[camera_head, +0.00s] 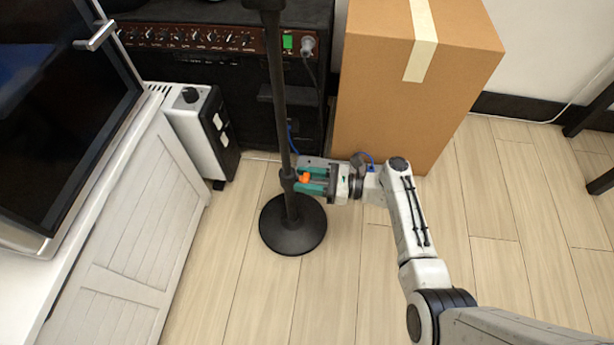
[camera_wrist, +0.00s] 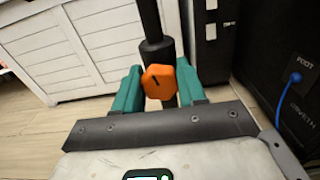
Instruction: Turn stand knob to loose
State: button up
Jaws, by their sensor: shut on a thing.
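A black stand (camera_head: 278,100) rises from a round black base (camera_head: 293,232) on the floor. Its orange knob (camera_head: 304,178) sits low on the pole and also shows in the wrist view (camera_wrist: 159,81), with a dark line on its face. My gripper (camera_head: 306,181), with green fingers, reaches the knob from the right. In the wrist view, my gripper (camera_wrist: 158,90) has one finger on each side of the knob, shut on it.
A black amplifier (camera_head: 180,65) and a large cardboard box (camera_head: 390,110) stand behind the stand. A small white and black heater-like unit (camera_head: 205,130) stands left, beside a white cabinet (camera_head: 135,230). Wooden floor is clear in front of the stand.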

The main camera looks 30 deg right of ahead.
jog(key=shift+r+n, duration=0.1)
jog(key=shift+n, duration=0.9)
jog(key=o, duration=1.1)
jog(key=shift+c, duration=0.2)
jog(key=p+v, duration=0.3)
jog(key=v, duration=0.8)
